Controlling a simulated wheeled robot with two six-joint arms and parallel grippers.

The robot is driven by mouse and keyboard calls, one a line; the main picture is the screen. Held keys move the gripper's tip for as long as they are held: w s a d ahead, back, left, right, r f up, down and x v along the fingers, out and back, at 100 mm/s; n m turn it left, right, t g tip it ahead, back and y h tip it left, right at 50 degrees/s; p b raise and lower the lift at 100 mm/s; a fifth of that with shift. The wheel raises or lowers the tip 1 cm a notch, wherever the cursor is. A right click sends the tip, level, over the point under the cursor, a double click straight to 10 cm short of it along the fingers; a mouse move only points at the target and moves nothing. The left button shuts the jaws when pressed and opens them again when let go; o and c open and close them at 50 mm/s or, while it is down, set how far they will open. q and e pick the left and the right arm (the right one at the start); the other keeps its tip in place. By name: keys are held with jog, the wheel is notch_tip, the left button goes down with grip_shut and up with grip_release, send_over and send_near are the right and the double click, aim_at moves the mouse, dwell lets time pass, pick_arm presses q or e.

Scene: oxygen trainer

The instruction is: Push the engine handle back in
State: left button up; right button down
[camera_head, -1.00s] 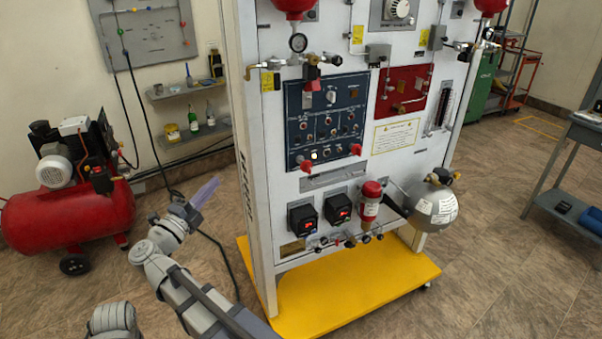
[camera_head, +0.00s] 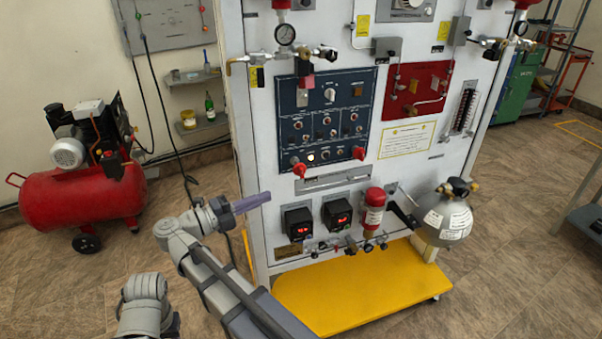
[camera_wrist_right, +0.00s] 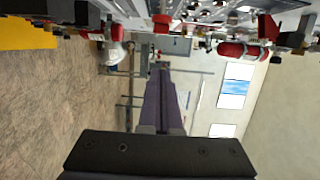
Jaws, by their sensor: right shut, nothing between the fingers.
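A dark blue control panel (camera_head: 325,118) is on the front of the white oxygen trainer (camera_head: 410,160). Two red handles stick out at its lower edge, one at the left (camera_head: 299,170) and one at the right (camera_head: 359,153). The labels are too small to tell which is the engine handle. My right gripper (camera_head: 268,197) is shut and empty, left of and below the left red handle, its purple fingers pointing right in front of the trainer's left edge. In the right wrist view the fingers (camera_wrist_right: 161,75) show together with nothing between them. My left gripper is out of view.
Two black gauges with red displays (camera_head: 299,222) and a red cylinder (camera_head: 373,212) stick out below the panel. A grey sphere (camera_head: 444,220) is at the right. The yellow base (camera_head: 350,295) juts out at the floor. A red compressor (camera_head: 85,195) stands at the left.

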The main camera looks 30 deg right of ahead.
dwell(0.3)
send_near(300, 172)
jog(key=s+d, duration=0.4)
jog(key=d, duration=0.1)
jog(key=w, duration=0.1)
jog(key=w+d, duration=0.1)
jog(key=w, duration=0.1)
jog(key=shift+w+d+f, duration=0.1)
jog(key=shift+w+d, duration=0.05)
jog(key=shift+d, duration=0.05)
jog(key=shift+w+d, duration=0.15)
jog(key=shift+w, duration=0.25)
jog(key=shift+w, duration=0.1)
jog(key=w, duration=0.2)
jog(key=shift+w+d, duration=0.35)
jog(key=shift+w, duration=0.05)
jog(key=shift+s, duration=0.15)
